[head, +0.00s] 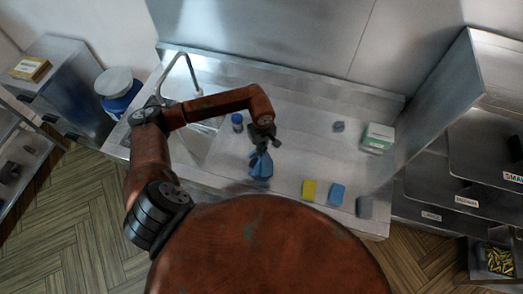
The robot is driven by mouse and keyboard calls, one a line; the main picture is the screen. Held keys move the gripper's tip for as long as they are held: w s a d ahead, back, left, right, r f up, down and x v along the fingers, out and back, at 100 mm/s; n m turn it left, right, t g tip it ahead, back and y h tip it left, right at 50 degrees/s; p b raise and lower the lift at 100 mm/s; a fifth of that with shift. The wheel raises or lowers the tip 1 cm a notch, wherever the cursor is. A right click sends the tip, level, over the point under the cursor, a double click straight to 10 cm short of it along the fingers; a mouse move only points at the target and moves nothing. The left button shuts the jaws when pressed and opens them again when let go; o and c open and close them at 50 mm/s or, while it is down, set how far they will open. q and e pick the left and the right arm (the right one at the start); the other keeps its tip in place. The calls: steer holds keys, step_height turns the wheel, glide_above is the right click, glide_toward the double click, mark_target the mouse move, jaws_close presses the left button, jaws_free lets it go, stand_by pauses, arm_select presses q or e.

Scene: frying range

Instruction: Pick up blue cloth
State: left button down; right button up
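The blue cloth (261,166) is in the middle of the head view, over the steel counter (225,165). It hangs bunched, with its narrow top at the fingers of my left gripper (263,147) and its folds spreading below. My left gripper points down and looks shut on the cloth's top. I cannot tell whether the cloth's lower edge touches the counter. My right gripper is not in view.
A sink with a tap (178,71) is at the left. A blue-capped jar (237,122) stands close left of the gripper. A yellow sponge (309,190), a blue sponge (337,194) and a grey block (364,207) line the front edge. A green-white box (377,138) stands at the right.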

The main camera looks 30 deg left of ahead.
arm_select(q)
step_height(320, 180, up, 8)
steer(key=p, duration=0.1)
steer(key=shift+r+p, duration=0.2)
steer(key=shift+p, duration=0.2)
